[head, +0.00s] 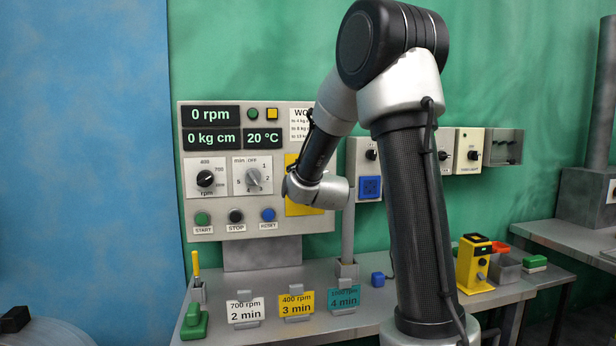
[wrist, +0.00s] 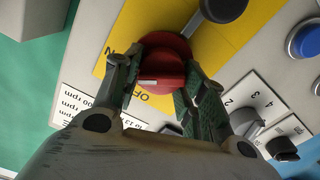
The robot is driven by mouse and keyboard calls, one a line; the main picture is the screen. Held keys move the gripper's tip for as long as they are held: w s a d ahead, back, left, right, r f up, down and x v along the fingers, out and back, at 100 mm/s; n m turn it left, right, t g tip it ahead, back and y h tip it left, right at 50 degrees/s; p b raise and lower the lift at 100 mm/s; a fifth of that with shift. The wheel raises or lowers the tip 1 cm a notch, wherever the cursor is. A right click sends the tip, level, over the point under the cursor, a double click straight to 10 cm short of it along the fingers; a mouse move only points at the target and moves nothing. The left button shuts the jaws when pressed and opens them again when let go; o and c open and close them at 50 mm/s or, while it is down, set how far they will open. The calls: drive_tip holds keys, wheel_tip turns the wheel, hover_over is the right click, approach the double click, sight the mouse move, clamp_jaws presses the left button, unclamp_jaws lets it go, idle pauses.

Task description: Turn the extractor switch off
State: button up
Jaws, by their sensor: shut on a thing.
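My gripper (wrist: 158,76) is shut on a round red rotary knob (wrist: 162,60) in the wrist view, with one finger on each side of it. The knob has a pale mark and sits on a yellow plate (wrist: 115,38). "OFF" and part of another word are printed beside it. In the head view the yellow plate (head: 304,208) is on the control panel, and my arm hides the knob and the fingers. I can read no label naming the extractor switch. Several wall boxes with black knobs, such as a pale box (head: 473,140), hang to the right.
The panel's grey timer dial (head: 253,178), black rpm dial (head: 205,180) and blue button (head: 268,215) are close to the left. A dark knob (wrist: 222,8) stands close in the wrist view. Cards (head: 246,311) and a yellow device (head: 473,265) stand on the bench below.

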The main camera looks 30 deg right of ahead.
drive_tip(key=n, duration=0.5)
drive_tip(key=shift+a+f+n, duration=0.1)
drive_tip(key=shift+a+n, duration=0.05)
drive_tip(key=shift+n, duration=0.15)
drive_tip(key=n, duration=0.5)
drive_tip(key=shift+f, duration=0.1)
drive_tip(key=shift+n, duration=0.4)
drive_tip(key=o, duration=1)
drive_tip(key=shift+o, duration=0.2)
drive_tip(key=v, duration=1.2)
